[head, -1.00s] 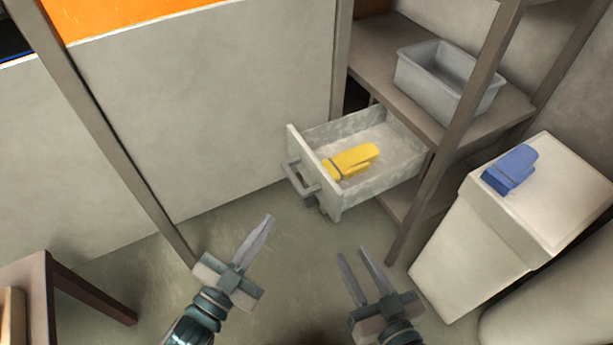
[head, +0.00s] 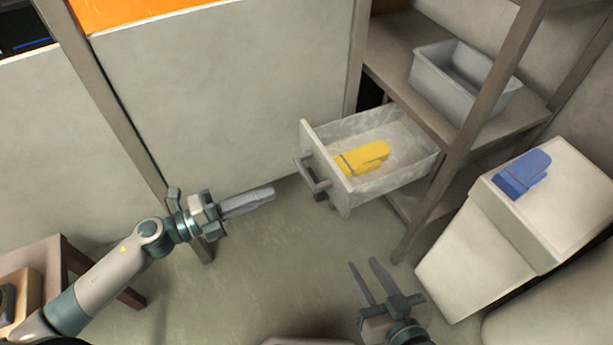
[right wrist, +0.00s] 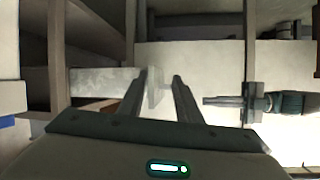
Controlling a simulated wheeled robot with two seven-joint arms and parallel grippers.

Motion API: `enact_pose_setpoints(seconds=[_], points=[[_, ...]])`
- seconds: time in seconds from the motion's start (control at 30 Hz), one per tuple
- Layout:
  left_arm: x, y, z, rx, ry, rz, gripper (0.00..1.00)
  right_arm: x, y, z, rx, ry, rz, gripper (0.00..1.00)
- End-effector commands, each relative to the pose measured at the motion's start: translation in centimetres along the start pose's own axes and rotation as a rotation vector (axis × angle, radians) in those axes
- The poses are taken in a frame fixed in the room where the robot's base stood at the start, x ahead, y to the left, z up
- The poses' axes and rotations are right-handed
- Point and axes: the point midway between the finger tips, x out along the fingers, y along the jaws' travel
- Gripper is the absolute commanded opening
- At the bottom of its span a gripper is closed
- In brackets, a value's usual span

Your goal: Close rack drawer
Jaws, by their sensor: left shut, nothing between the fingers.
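The rack drawer (head: 395,180) is pulled out from the rack, its front panel (head: 325,165) and grey handle (head: 312,178) facing left. A yellow glove-like item (head: 364,157) lies inside it. My left gripper (head: 272,192) is shut and empty, pointing right toward the handle, a short gap to its left. My right gripper (head: 366,272) is open and empty, below the drawer in the head view. In the right wrist view, the drawer (right wrist: 100,82) shows left of and behind the open fingers (right wrist: 160,75), and my left gripper (right wrist: 210,101) shows at the right.
The rack's shelf holds a grey bin (head: 465,80); its post (head: 465,125) stands by the drawer. A white bin (head: 545,215) with a blue glove-like item (head: 522,174) stands at right. A wooden table (head: 50,260) is at left. Floor before the drawer is clear.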

Motion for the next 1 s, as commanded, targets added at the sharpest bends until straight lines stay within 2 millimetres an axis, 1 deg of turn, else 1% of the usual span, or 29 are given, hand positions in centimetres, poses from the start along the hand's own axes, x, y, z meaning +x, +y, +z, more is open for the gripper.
enact_pose_setpoints(seconds=[0.17,0.37,0.8,1.0], points=[[0.7,-0.1,0.0,-0.001,0.0,-0.001,0.0,0.0,0.0,0.1,0.0,-0.007,0.0,0.31],[3.0,-0.2,0.1,0.0,-0.001,-0.003,0.0,-0.1,0.1,0.5,0.003,-0.031,0.002,0.31],[10.5,-0.2,0.0,0.0,0.0,-0.003,0.0,-0.6,0.6,2.4,0.014,-0.137,0.009,0.31],[13.0,-0.1,0.0,-0.001,-0.001,-0.002,0.0,-0.6,0.7,2.7,0.017,-0.149,0.013,0.31]])
